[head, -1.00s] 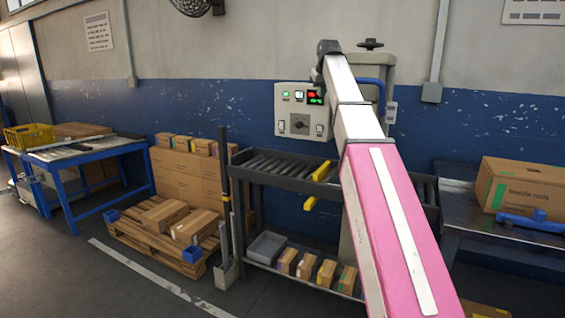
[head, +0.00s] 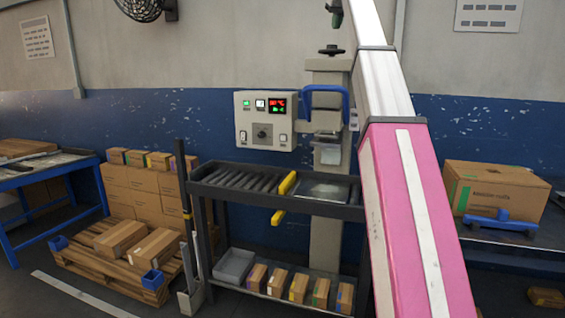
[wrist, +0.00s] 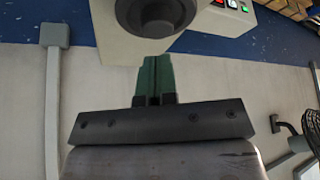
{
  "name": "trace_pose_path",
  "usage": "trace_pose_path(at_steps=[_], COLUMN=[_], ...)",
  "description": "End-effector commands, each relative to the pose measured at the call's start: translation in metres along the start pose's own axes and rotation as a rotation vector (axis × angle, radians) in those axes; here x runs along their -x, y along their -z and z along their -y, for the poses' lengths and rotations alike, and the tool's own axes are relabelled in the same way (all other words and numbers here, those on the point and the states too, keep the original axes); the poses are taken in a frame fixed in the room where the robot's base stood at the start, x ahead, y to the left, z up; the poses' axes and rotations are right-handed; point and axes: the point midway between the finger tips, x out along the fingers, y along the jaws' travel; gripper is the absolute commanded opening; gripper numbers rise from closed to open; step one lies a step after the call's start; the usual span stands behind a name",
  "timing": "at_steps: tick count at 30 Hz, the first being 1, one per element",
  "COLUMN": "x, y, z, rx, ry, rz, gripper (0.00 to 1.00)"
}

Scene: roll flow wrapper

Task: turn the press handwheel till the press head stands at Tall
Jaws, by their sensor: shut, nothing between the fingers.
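The press handwheel (head: 332,51) is a small dark wheel on top of the grey press column (head: 328,77). A round dark wheel with a hub, likely the same handwheel (wrist: 158,12), shows at the top edge of the wrist view. My gripper (head: 335,14) is above the handwheel in the head view, with a visible gap. Its green fingers (wrist: 152,72) are together and empty in the wrist view. A blue curved bar (head: 324,90) is on the column below the wheel. I cannot read the press head's height mark.
A control box (head: 266,120) with lit displays hangs left of the column. A roller table (head: 262,190) stands below, with boxes under it. A bench with a carton (head: 497,190) is at right. A loaded pallet (head: 130,260) stands at left.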

Motion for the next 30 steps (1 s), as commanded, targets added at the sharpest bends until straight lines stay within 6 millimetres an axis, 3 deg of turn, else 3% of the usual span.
trace_pose_path(at_steps=[8, 22, 30], x=[-0.002, -0.046, -0.057], y=[-0.003, -0.028, -0.033], z=[0.0, 0.0, 0.0], rx=[-0.002, -0.001, -0.001], ry=[0.003, 0.003, 0.003], rz=[0.003, 0.002, 0.002], gripper=[0.0, 0.0, 0.0])
